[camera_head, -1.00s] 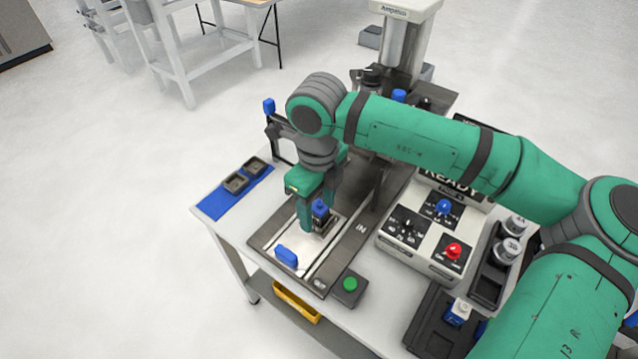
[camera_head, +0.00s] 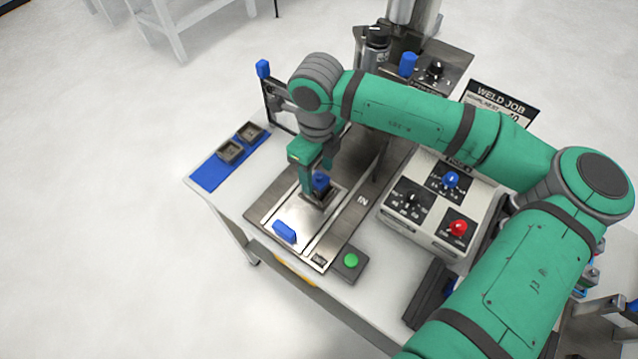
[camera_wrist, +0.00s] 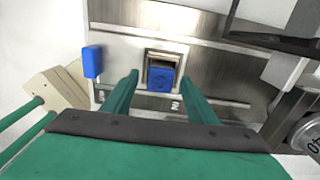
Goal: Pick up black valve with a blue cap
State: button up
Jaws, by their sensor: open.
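The black valve with a blue cap (camera_head: 320,182) stands in a small square holder on the metal plate of the station. In the wrist view its blue cap (camera_wrist: 161,77) lies between and just beyond my two fingertips. My gripper (camera_head: 318,180) is open and points down at the valve, with a finger on either side of it. In the wrist view the green fingers (camera_wrist: 158,85) are apart, with a gap to the cap on both sides. The valve's lower body is mostly hidden by the holder and a finger.
A blue block handle (camera_head: 285,231) sits on the plate in front. A green button (camera_head: 350,261) and a control box with a red knob (camera_head: 458,228) stand to the right. Two dark trays lie on a blue mat (camera_head: 208,173) at left. A post with a blue top (camera_head: 263,69) stands behind.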

aim_at(318, 193)
jog(key=shift+d+f, duration=0.15)
jog(key=shift+f, duration=0.8)
jog(key=shift+d+f, duration=0.15)
jog(key=shift+f, duration=0.8)
jog(key=shift+s+a, duration=0.1)
jog(key=c, duration=1.2)
jog(key=shift+r, duration=0.1)
